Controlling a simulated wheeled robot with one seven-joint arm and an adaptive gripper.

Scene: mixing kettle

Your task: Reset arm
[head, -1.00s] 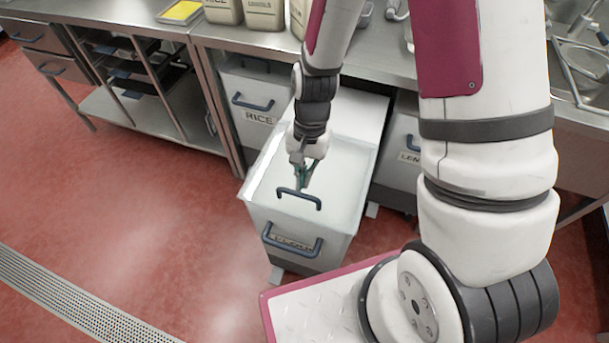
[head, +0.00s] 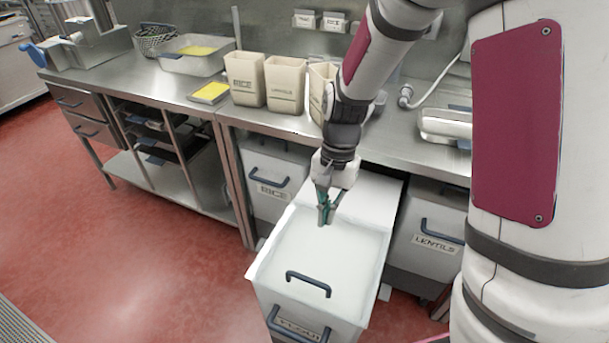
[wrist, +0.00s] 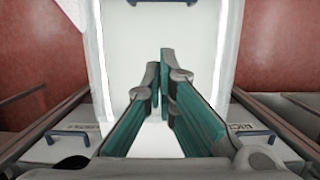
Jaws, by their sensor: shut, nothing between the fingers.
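My gripper (head: 325,221) hangs pointing down above the white lid of the flour bin (head: 318,250), nearer its back half. Its teal fingers are shut with nothing between them. In the wrist view my gripper (wrist: 160,62) shows its fingertips close together over the white lid (wrist: 195,35). The flour bin is pulled out from under the counter and has dark handles on its lid and front. The gap between fingertips and lid is hard to judge.
The rice bin (head: 270,190) and lentils bin (head: 428,240) stand under the steel counter (head: 290,122). Rice (head: 245,80) and lentils (head: 284,86) containers stand on it, beside a yellow item (head: 210,92). Open red floor (head: 140,260) lies at the left.

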